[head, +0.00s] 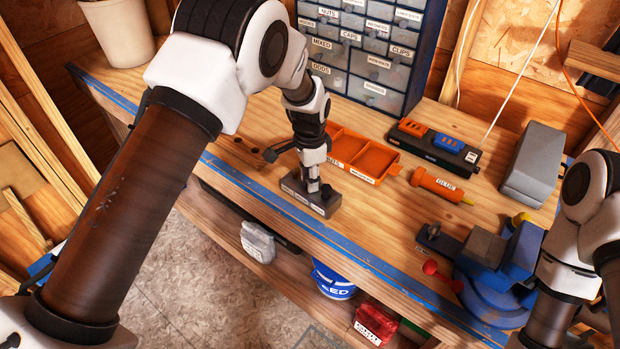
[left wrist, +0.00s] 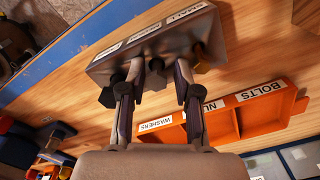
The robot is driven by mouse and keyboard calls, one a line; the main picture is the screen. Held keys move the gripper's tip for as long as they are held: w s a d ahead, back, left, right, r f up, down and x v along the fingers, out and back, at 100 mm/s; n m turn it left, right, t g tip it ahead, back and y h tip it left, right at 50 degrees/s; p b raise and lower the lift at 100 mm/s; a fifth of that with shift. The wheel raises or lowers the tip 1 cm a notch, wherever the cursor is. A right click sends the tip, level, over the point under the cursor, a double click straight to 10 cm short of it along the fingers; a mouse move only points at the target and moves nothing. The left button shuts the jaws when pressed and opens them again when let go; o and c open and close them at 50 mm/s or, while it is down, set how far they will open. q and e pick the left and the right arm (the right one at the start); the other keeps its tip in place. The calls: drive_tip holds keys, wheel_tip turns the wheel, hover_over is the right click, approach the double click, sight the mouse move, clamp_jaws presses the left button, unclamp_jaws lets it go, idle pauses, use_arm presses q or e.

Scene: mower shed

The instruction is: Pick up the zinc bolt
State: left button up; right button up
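A grey metal block (head: 292,190) with white labels stands near the bench's front edge; it also shows in the left wrist view (left wrist: 130,62). Bolts stand upright in it: a dark one (left wrist: 108,97) at the left and a brass-toned one (left wrist: 201,56) at the right. A greyish bolt, likely the zinc one, is at the middle, mostly hidden by my fingers. My left gripper (head: 313,186) points down over the block's middle. In the left wrist view its fingertips (left wrist: 170,70) are apart, around or beside that middle spot. My right gripper is out of view.
An orange tray (head: 362,156) labelled for bolts, nuts and washers lies just behind the block. An orange screwdriver-like tool (head: 437,184), a blue vise (head: 497,262) and a parts cabinet (head: 362,50) stand around. Dark small pieces lie left of the block.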

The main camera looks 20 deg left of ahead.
use_arm(q)
drive_tip(key=shift+s+r, duration=0.25)
drive_tip(key=shift+s, duration=0.1)
clamp_jaws()
drive_tip(key=shift+w+f, duration=0.1)
drive_tip(key=shift+w, duration=0.05)
